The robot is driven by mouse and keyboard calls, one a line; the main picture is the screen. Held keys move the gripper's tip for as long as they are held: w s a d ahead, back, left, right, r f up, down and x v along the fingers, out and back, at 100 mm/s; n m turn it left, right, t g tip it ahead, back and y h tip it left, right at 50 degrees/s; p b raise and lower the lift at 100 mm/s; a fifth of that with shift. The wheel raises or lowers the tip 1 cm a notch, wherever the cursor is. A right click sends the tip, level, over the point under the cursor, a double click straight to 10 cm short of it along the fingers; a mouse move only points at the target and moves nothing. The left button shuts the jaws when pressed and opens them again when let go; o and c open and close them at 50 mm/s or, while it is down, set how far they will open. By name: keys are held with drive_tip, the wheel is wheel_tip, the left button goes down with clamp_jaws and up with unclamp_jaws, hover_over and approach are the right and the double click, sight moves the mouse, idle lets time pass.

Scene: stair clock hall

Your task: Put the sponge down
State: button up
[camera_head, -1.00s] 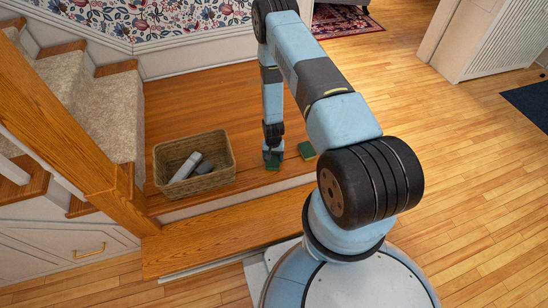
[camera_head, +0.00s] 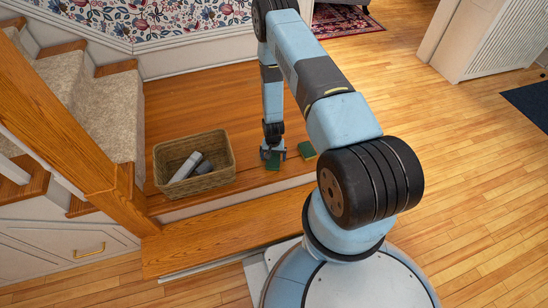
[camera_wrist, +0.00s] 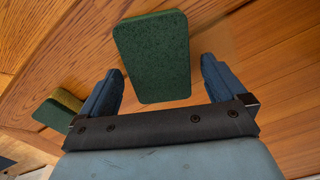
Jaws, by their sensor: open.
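A dark green sponge (camera_head: 273,164) lies flat on the wooden landing, just below my gripper (camera_head: 273,152). In the wrist view the sponge (camera_wrist: 152,58) sits between and beyond the two blue fingers of my gripper (camera_wrist: 161,72), with a gap on each side. My gripper is open and holds nothing. A second green sponge (camera_head: 307,150) lies to the right on the landing. In the wrist view this second sponge (camera_wrist: 52,115) is at the left, with a yellowish side showing.
A wicker basket (camera_head: 222,180) with grey and white items stands left of my gripper on the landing (camera_head: 190,113). Carpeted stairs (camera_head: 112,115) and a wooden post are farther left. The landing's front edge and a lower step (camera_head: 215,232) are nearer me. Open floor lies to the right.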

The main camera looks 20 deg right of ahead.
wheel_tip(320, 180, up, 12)
wheel_tip(320, 180, up, 43)
drive_tip(key=n+t, duration=0.2)
drive_tip(key=t, duration=0.1)
hover_over(273, 157)
drive_tip(key=s+r+n+t, duration=0.1)
drive_tip(key=s+r+n, duration=0.1)
drive_tip(key=s+r, duration=1.6)
drive_tip(key=s, duration=0.3)
drive_tip(key=s+r+t, duration=0.1)
drive_tip(key=s+r, duration=0.3)
drive_tip(key=s, duration=0.3)
drive_tip(key=shift+r+n+t, duration=0.25)
drive_tip(key=shift+n+t, duration=0.05)
